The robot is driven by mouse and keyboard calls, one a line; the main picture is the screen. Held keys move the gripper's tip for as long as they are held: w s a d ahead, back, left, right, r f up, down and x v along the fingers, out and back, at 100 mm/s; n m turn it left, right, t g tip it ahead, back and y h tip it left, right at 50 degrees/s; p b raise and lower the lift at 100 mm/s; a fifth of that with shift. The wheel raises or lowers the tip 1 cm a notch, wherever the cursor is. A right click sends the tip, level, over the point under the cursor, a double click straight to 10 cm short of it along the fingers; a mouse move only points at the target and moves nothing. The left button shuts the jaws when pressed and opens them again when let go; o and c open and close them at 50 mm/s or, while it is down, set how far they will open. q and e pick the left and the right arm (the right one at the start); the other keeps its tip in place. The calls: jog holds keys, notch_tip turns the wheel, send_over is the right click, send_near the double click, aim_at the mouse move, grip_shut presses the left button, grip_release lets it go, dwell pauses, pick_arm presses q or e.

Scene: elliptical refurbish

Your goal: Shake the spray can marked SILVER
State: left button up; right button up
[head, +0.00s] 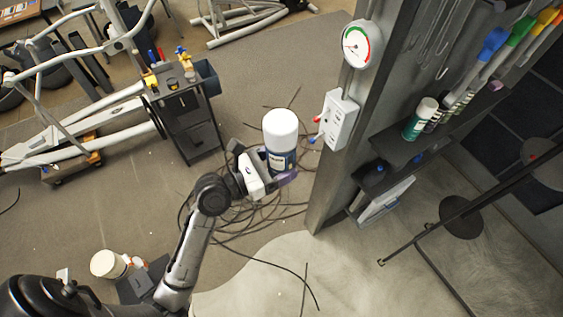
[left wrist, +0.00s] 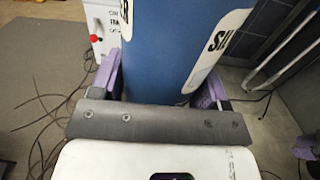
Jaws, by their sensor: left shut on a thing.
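A spray can (head: 281,140) with a white cap and a blue body is held upright in my left gripper (head: 272,180) in the head view. The left wrist view shows its blue body (left wrist: 165,50) close up, with a white label partly reading "SIL". The purple fingers of my left gripper (left wrist: 155,85) are on either side of the can, shut on it. The can is in the air, to the left of the grey metal post.
A post (head: 363,110) carries a round gauge (head: 356,44) and a white switch box (head: 339,119) close to the can's right. A shelf (head: 392,153) holds a green can (head: 420,119) and other items. Cables (head: 250,215) lie on the floor. A black cart (head: 187,125) stands left.

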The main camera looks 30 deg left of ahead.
aim_at(268, 160)
pick_arm(q)
jog(key=f, duration=0.4)
jog(key=shift+s+f, duration=0.15)
jog(key=shift+s, duration=0.25)
jog(key=r, duration=0.7)
jog(key=shift+w+r, duration=0.3)
jog(key=shift+r, duration=0.1)
jog(key=f, duration=0.7)
jog(key=shift+s+f, duration=0.35)
jog(key=shift+f, duration=0.05)
jog(key=shift+w+r, duration=0.15)
jog(key=shift+r, duration=0.05)
